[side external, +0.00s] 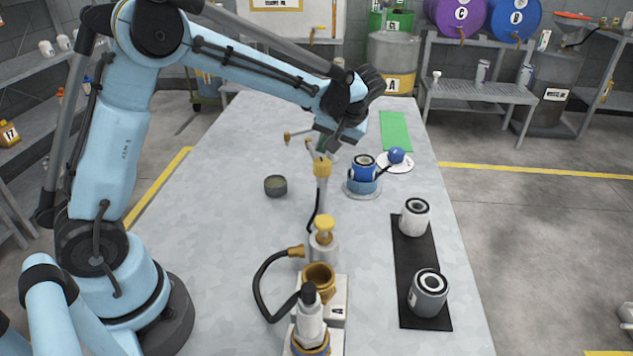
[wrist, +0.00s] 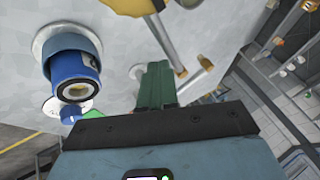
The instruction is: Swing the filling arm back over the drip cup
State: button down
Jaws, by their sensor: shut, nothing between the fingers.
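The filling post (side external: 321,172) stands mid-table, with a brass collar near its top. A thin arm with a brass tip (side external: 288,137) reaches left from the post's top, and a second short stub (side external: 310,147) also shows there. I cannot tell which is the spout. The dark drip cup (side external: 275,186) stands on the table left of the post, below the brass tip; whether the tip is directly over it is unclear. My gripper (side external: 323,149) is shut and empty at the post's top. In the wrist view, my green fingers (wrist: 157,72) are beside a brass-tipped rod (wrist: 168,45) and a stub (wrist: 196,77).
A blue can (side external: 363,168) sits in a round holder right of the post, near a blue ball on a white plate (side external: 396,168). A white can (side external: 415,217) and a grey can (side external: 429,293) stand on a black mat (side external: 409,253). Pump gear (side external: 319,280) fills the near middle.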

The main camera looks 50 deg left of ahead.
aim_at(310, 143)
jog(key=shift+s+a, duration=0.45)
jog(key=shift+s, duration=0.2)
jog(key=shift+s+a, duration=0.45)
jog(key=shift+s, duration=0.2)
jog(key=shift+s+a, duration=0.2)
jog(key=shift+s, duration=0.5)
jog(key=shift+s+a, duration=0.15)
jog(key=shift+s, duration=0.6)
